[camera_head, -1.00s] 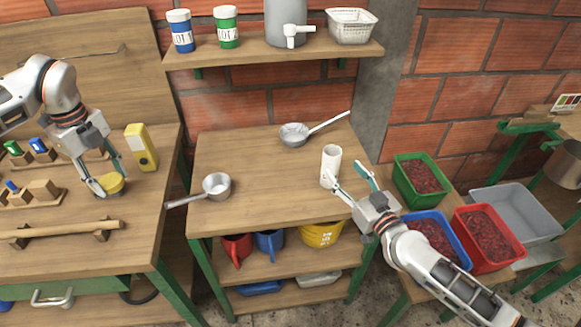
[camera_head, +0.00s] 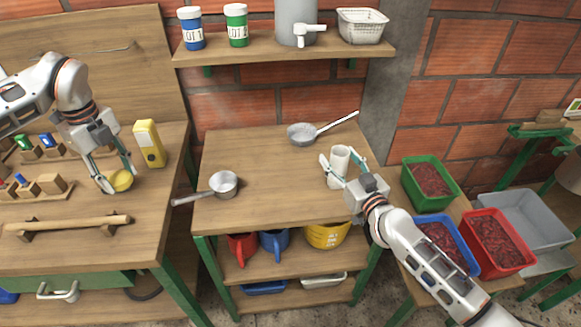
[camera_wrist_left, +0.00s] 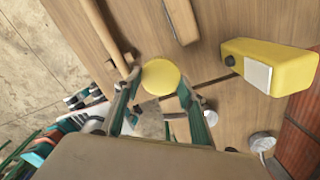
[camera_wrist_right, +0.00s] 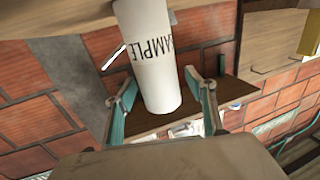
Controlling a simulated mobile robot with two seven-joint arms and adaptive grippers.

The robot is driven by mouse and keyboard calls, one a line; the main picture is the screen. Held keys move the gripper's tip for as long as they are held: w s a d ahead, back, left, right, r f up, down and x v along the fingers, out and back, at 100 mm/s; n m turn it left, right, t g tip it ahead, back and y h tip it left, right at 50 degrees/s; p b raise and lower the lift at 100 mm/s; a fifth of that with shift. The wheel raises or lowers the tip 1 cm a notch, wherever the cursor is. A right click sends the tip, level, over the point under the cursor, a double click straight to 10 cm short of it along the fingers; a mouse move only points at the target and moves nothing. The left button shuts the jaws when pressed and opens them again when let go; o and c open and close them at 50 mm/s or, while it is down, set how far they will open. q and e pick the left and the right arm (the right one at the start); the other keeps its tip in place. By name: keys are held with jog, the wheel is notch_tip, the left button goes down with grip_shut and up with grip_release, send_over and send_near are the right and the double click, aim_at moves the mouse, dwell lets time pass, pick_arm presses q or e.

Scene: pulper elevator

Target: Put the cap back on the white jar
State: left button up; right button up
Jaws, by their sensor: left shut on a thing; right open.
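The white jar (camera_head: 339,165) stands open-topped on the middle table's right side. In the right wrist view the jar (camera_wrist_right: 150,60) shows the word SAMPLE. My right gripper (camera_head: 341,172) is open, with one finger on each side of the jar; in the right wrist view (camera_wrist_right: 162,98) gaps show beside both fingers. The yellow cap (camera_head: 122,181) is at the left table's right edge, held in my left gripper (camera_head: 118,180), which is shut on it. It also shows in the left wrist view (camera_wrist_left: 162,77). I cannot tell whether the cap touches the table.
A yellow box (camera_head: 149,143) stands behind the left gripper. A small pot (camera_head: 223,184) and a strainer (camera_head: 301,134) lie on the middle table. A wooden bar (camera_head: 70,223) is on the left table. The middle table's centre is clear.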

dwell(0.3)
jog(key=c, duration=1.3)
pick_arm(q)
jog(key=shift+r, duration=0.1)
pick_arm(e)
jog(key=shift+r, duration=0.2)
